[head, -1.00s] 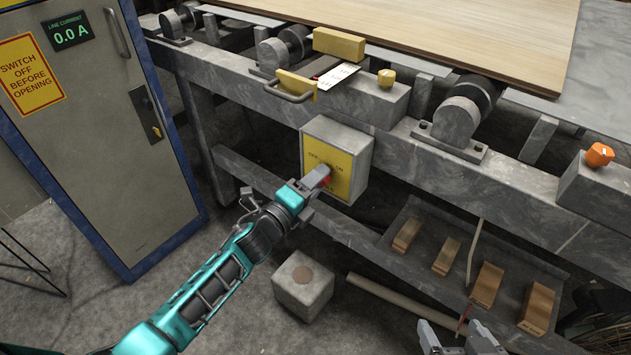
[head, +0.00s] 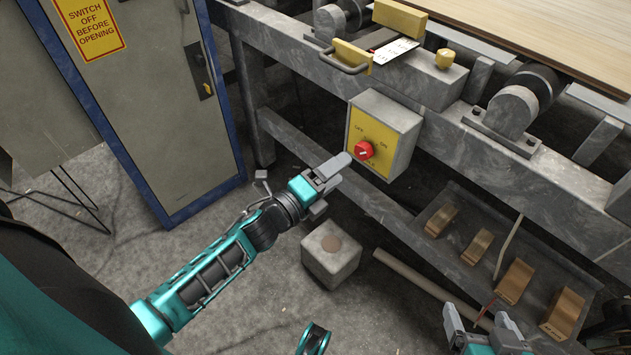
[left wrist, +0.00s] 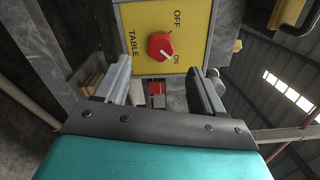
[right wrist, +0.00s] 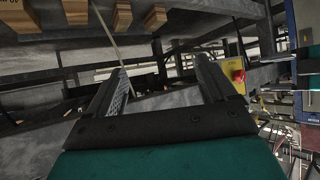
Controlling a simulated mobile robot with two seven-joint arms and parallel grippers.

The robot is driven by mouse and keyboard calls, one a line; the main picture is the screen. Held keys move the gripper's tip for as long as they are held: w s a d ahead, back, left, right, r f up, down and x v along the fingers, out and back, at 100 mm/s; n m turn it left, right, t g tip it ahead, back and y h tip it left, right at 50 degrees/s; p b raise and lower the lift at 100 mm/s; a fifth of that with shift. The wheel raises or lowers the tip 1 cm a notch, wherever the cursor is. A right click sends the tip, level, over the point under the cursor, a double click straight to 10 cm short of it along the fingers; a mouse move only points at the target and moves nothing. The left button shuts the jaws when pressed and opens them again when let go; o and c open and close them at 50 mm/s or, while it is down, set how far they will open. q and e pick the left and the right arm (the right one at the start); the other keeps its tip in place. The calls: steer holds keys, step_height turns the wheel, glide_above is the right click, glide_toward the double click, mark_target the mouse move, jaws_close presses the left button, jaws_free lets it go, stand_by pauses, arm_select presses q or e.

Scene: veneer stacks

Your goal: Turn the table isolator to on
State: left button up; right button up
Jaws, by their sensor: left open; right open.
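The table isolator is a red rotary knob (head: 363,151) on the yellow face of a grey box (head: 402,150) fixed to the table's side. In the left wrist view the knob (left wrist: 160,46) has a white pointer aimed toward the ON label, away from OFF. My left gripper (head: 335,172) is open and empty, a little in front and to the left of the knob in the head view, apart from it. In the left wrist view the knob lies beyond the gap between its fingers. My right gripper (head: 482,322) is open and empty at the lower right.
A grey cabinet (head: 150,110) with a blue frame stands at the left. A concrete block (head: 330,262) sits on the floor below the isolator. A tray (head: 450,212) with several wooden blocks is at the lower right. A handle (head: 345,62) juts out above the box.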

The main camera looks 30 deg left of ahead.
arm_select(q)
steer(key=v, duration=0.5)
steer(key=shift+s+a, duration=0.15)
steer(key=shift+s, duration=0.2)
arm_select(e)
steer(key=shift+s+d+f, duration=0.1)
steer(key=shift+s+d, duration=0.1)
steer(key=shift+d, duration=0.05)
arm_select(q)
steer(key=s+d+f+n+g+y, duration=0.25)
steer(key=s+n, duration=0.25)
steer(key=n, duration=0.6)
steer(key=s+d+f+n+g+y, duration=0.1)
steer(key=s+d+n+g, duration=0.3)
steer(key=n, duration=0.7)
steer(key=s+a+r+p, duration=0.2)
steer(key=r+p, duration=0.9)
steer(key=p, duration=0.6)
steer(key=shift+s+a+r+y, duration=0.2)
steer(key=shift+a+y, duration=0.15)
steer(key=shift+a, duration=0.55)
arm_select(e)
steer(key=s+d+r+h, duration=0.1)
steer(key=d+r, duration=0.2)
steer(key=r, duration=0.9)
steer(key=shift+s, duration=0.25)
